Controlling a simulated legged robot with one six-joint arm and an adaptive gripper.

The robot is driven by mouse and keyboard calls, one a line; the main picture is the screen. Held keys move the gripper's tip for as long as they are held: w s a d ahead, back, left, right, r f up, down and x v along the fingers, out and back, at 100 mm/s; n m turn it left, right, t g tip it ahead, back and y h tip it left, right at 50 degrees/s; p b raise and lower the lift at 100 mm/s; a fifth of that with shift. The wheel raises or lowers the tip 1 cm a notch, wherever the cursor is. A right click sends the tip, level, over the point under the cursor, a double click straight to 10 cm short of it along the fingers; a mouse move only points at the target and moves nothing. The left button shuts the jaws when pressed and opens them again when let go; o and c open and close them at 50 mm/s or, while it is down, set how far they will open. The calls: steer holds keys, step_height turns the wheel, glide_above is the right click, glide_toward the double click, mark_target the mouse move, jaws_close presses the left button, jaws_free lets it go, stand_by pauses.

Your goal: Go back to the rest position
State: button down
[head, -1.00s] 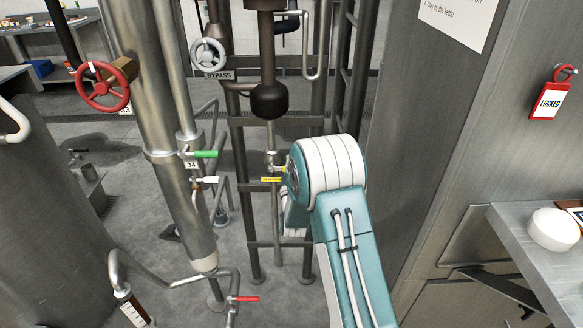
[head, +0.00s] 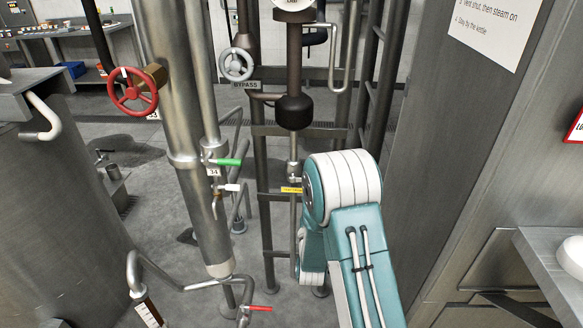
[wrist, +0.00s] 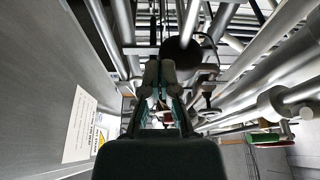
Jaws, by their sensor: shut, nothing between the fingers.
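My arm, teal and white, rises from the bottom of the head view and bends over at its elbow, in front of the pipework. My gripper is hidden behind it there. In the wrist view my gripper (wrist: 158,82) points away from the camera toward pipes, with its fingers close together and nothing held. A dark round body (wrist: 180,52) shows just beyond the fingertips, seemingly apart from them.
A red handwheel (head: 133,92), a grey bypass handwheel (head: 236,64) and a green-handled valve (head: 228,162) sit on the pipes at left. A red-handled valve (head: 260,308) is low in front. A grey cabinet wall (head: 440,130) stands close on the right.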

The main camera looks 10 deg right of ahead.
steer(key=shift+r, duration=0.1)
steer(key=s+a+r+n+g+y, duration=0.1)
steer(key=s+a+r+g+y, duration=0.15)
steer(key=r, duration=0.35)
steer(key=s+a+r+g+y, duration=0.1)
steer(key=r+g+y, duration=0.1)
steer(key=r+g, duration=0.3)
steer(key=s+a+r+g, duration=0.1)
steer(key=s+g, duration=0.3)
steer(key=s, duration=1)
steer(key=s+a+r+n+g+y, duration=0.1)
steer(key=s+r+g, duration=0.2)
steer(key=s, duration=1.2)
steer(key=shift+g, duration=0.45)
steer(key=shift+a+r+y, duration=0.1)
steer(key=shift+y, duration=0.15)
